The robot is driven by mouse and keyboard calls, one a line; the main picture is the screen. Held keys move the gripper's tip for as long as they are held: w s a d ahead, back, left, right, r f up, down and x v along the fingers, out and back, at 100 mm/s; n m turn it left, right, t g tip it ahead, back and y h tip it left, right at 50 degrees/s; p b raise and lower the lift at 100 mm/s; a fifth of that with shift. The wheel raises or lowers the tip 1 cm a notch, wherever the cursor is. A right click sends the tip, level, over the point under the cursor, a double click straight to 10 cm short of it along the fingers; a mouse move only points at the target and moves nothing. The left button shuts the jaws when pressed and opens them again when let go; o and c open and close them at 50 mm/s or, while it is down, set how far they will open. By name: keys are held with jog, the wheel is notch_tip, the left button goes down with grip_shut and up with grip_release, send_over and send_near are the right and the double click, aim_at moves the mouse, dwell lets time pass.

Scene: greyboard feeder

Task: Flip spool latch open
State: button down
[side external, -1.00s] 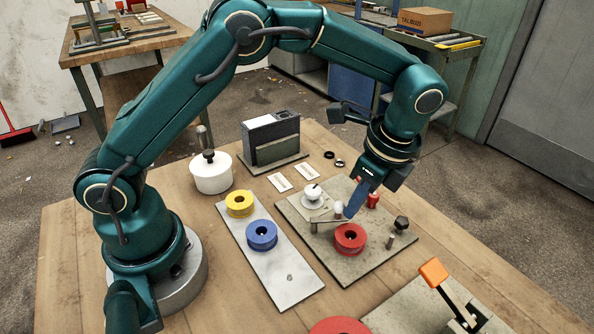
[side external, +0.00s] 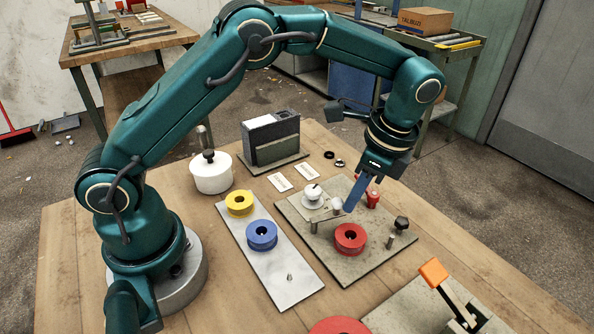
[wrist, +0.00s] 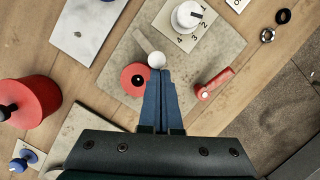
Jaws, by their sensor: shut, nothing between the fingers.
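The spool latch is a thin metal bar (side external: 325,215) on a post, with a white ball knob (side external: 337,205) at its free end. It lies beside the red spool (side external: 350,238) on the grey plate (side external: 376,252). In the wrist view the knob (wrist: 157,60) is just ahead of my fingertips, above and right of the red spool (wrist: 136,80). My gripper (side external: 349,209) is shut and empty, its blue fingers low beside the knob. They look in contact with it, but I cannot be sure.
A white numbered dial (wrist: 187,15) and a red lever (wrist: 214,84) flank the latch on the plate. A black knob on a post (side external: 402,223) stands right of the red spool. Blue (side external: 261,235) and yellow (side external: 239,203) spools sit on a plate to the left.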

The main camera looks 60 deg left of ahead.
jog(key=shift+w+a+n+g, duration=0.15)
jog(key=shift+a+n, duration=0.25)
jog(key=shift+n, duration=0.35)
jog(key=shift+w+a+n+g, duration=0.15)
jog(key=shift+a+n, duration=0.2)
jog(key=shift+n, duration=0.4)
jog(key=shift+s, duration=0.2)
jog(key=shift+s+d, duration=0.1)
jog(key=shift+s, duration=0.55)
jog(key=shift+v, duration=2.6)
